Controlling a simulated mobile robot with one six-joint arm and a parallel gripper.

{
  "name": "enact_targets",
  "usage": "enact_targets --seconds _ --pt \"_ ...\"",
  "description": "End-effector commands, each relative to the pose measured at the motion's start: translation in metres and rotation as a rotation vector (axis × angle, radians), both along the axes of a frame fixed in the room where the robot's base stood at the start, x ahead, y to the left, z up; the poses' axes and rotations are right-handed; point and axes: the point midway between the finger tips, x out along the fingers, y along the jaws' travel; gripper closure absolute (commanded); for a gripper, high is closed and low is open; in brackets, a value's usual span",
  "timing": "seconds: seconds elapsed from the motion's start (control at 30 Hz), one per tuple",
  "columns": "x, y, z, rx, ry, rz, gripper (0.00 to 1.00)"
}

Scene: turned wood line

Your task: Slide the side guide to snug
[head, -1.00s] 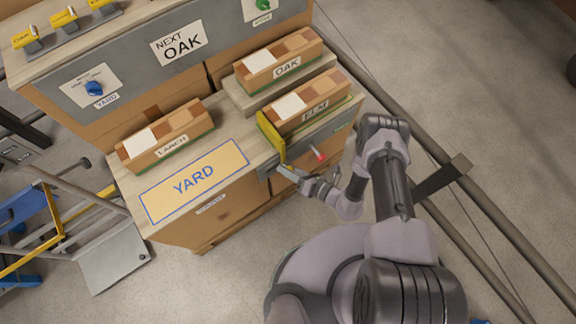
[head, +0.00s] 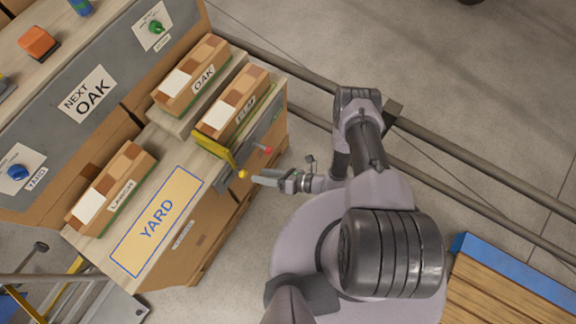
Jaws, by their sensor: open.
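The side guide looks to be the yellow bar (head: 216,153) at the front edge of the bench, beside the ELM block stack (head: 235,105). It ends in a small yellow knob (head: 243,174) that sticks out past the edge. A red-tipped pin (head: 267,150) stands out from the same side, to the right of the knob. My gripper (head: 257,180) is open, just right of and below the yellow knob, close to it. I cannot tell whether it touches the knob.
The OAK stack (head: 191,76) and LARCH stack (head: 112,187) sit on the bench. A YARD panel (head: 157,222) lies at the front. A grey panel with a NEXT OAK sign (head: 88,94) stands behind. Rails (head: 300,85) run at right; a blue-edged wooden pallet (head: 515,280) is lower right.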

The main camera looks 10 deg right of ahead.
Motion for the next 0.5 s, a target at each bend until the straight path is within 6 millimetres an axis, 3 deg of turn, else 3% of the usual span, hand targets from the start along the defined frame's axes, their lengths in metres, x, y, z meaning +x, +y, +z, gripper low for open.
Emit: enact_targets --seconds 0.03,0.2,0.33,0.5 --pt "-0.005 -0.016 0.01 0.001 0.001 -0.011 0.48" --pt "-0.025 -0.058 0.021 -0.001 -0.002 -0.008 0.48" --pt "-0.033 -0.076 0.025 0.0 -0.002 -0.005 0.48" --pt "-0.038 -0.083 0.026 0.0 -0.001 -0.002 0.48"
